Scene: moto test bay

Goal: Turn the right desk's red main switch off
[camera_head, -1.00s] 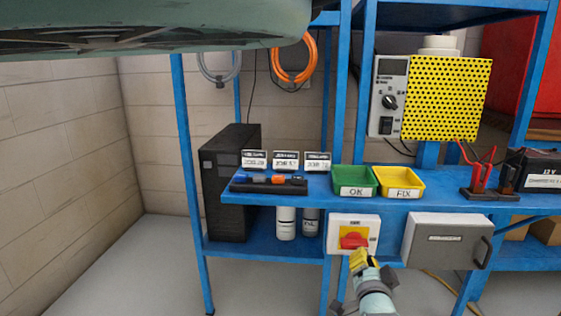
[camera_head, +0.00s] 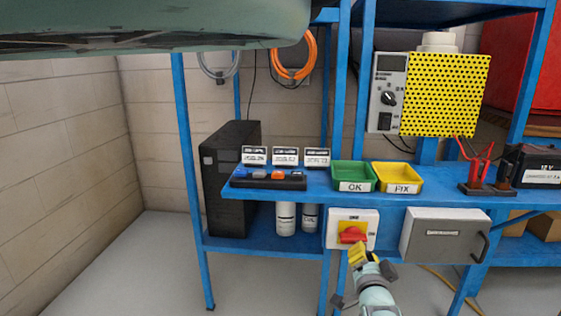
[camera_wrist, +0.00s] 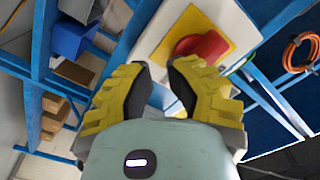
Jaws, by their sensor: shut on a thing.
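The red main switch (camera_head: 352,235) sits on a yellow plate in a white box (camera_head: 336,222) under the front edge of the blue desk. Its handle looks roughly level in the head view. My gripper (camera_head: 356,251) reaches up to it from below, with its yellow fingers at the lower part of the handle. In the wrist view the red switch (camera_wrist: 207,46) shows just beyond the fingers of my gripper (camera_wrist: 160,80), overlapped by the right one. My gripper is shut on the switch handle, though the exact contact is partly hidden.
A grey drawer box (camera_head: 440,235) with a handle hangs close to the right of the switch. Green (camera_head: 353,173) and yellow (camera_head: 399,180) bins stand on the desk above. A blue desk leg (camera_head: 326,275) runs down close to the left of my arm.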

